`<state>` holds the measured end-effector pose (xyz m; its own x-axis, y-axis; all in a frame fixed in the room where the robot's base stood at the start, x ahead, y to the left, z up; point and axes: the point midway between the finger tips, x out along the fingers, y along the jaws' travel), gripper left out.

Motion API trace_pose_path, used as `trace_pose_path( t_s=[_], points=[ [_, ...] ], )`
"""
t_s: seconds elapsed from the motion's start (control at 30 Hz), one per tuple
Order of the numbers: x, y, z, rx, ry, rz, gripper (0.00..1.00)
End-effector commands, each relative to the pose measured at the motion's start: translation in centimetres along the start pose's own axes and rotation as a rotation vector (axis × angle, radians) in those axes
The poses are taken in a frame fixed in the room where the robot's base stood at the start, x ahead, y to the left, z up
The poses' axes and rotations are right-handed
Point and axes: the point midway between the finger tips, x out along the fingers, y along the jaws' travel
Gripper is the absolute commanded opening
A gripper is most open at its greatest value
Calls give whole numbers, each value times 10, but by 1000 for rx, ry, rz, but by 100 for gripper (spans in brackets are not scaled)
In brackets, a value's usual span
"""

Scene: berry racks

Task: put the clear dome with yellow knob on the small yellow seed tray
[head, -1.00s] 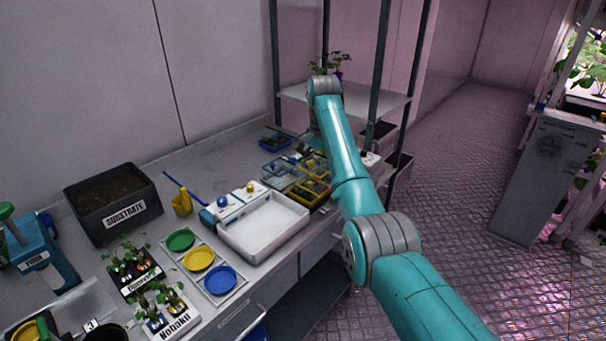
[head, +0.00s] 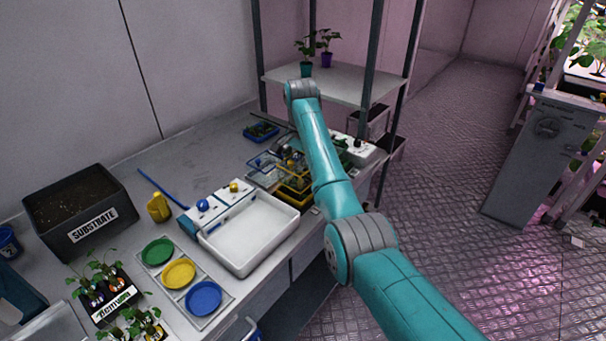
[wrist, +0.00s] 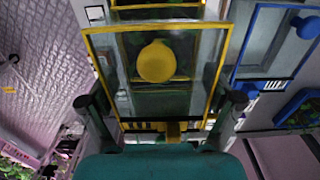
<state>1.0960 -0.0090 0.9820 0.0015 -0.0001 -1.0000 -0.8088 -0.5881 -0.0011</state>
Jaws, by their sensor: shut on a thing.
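The clear dome with yellow knob (wrist: 125,75) fills the middle of the wrist view, its yellow edge and round knob facing the camera. My gripper (wrist: 160,102) is shut on the dome, a finger on either side of its near end. In the head view the gripper (head: 287,148) is partly hidden by my arm. A yellow-edged tray (head: 292,200) with dark contents shows below it at the bench's front edge. Yellow rims and dark contents also show through the dome in the wrist view. I cannot tell the gap between dome and tray.
A clear dome with blue knob (wrist: 262,50) is close on the right in the wrist view. A blue tray (head: 261,132) with plants lies behind. A white basin (head: 250,236) stands left, and a shelf (head: 335,82) with potted plants rises behind my arm.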

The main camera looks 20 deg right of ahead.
Motion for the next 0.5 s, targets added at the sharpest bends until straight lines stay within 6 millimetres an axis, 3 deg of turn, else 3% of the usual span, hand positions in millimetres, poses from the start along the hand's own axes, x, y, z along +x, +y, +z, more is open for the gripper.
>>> trace_pose_path(
  t_s=[0.2, 0.5],
  points=[
    [28, -3, 9, 1, -1, 2, 53],
    [31, -3, 9, 1, -1, 1, 53]
  ],
)
